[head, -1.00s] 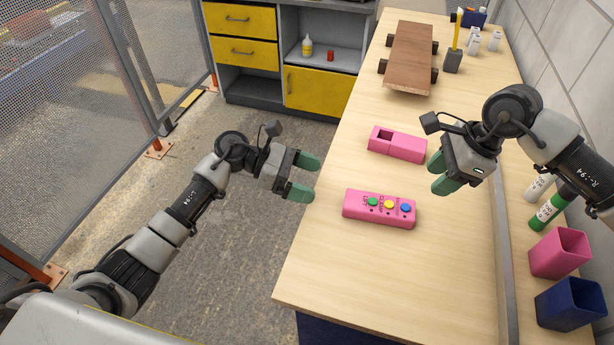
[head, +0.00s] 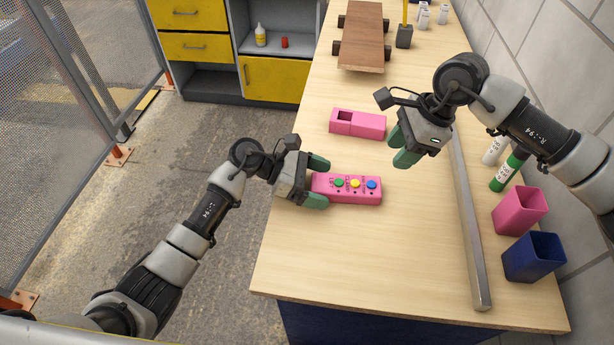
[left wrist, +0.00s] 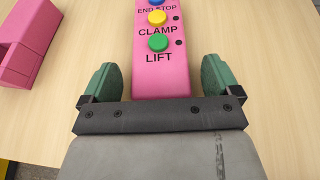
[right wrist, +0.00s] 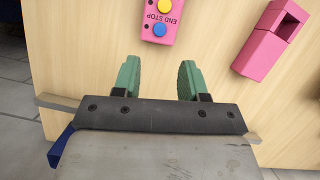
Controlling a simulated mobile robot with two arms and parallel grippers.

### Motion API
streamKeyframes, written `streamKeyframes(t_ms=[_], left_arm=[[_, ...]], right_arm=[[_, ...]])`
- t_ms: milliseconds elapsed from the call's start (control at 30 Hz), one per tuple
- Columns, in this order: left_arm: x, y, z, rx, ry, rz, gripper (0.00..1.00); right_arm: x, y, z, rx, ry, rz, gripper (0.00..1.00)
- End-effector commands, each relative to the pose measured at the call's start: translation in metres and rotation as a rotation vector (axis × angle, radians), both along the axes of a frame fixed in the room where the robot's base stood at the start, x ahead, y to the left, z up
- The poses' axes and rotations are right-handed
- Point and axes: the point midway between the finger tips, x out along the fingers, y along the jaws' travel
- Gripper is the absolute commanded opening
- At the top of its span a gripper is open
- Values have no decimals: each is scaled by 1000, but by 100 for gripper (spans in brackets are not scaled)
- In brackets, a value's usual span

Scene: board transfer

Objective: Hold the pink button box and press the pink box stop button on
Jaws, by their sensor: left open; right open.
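The pink button box (head: 347,194) lies on the table with green, yellow and blue buttons in a row. In the left wrist view the labels beside them read LIFT, CLAMP and END STOP on the box (left wrist: 158,68). The blue END STOP button (head: 372,184) is at the box's right end; it also shows in the right wrist view (right wrist: 164,6). My left gripper (head: 319,181) is open, its green fingers on either side of the box's left end, with small gaps visible. My right gripper (head: 398,150) is open and empty above the table, behind and right of the box.
A second pink box with a square opening (head: 358,124) lies behind the button box. A metal bar (head: 470,240) runs along the right side. The table's front is clear.

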Motion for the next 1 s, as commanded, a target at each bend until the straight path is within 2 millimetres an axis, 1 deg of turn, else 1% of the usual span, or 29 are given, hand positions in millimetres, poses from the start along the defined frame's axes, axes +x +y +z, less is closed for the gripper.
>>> streamKeyframes(t_ms=[267, 633, 667, 933, 1000], left_arm=[[0, -1, -1, 0, 1, 0, 92], [0, -1, -1, 0, 1, 0, 35], [0, -1, -1, 0, 1, 0, 33], [0, -1, 0, 0, 1, 0, 33], [0, -1, 0, 0, 1, 0, 33]], right_arm=[[0, 0, 0, 0, 0, 0, 43], [0, 0, 0, 0, 0, 0, 43], [0, 0, 0, 0, 0, 0, 41], [0, 0, 0, 0, 0, 0, 0], [0, 0, 0, 0, 0, 0, 0]])
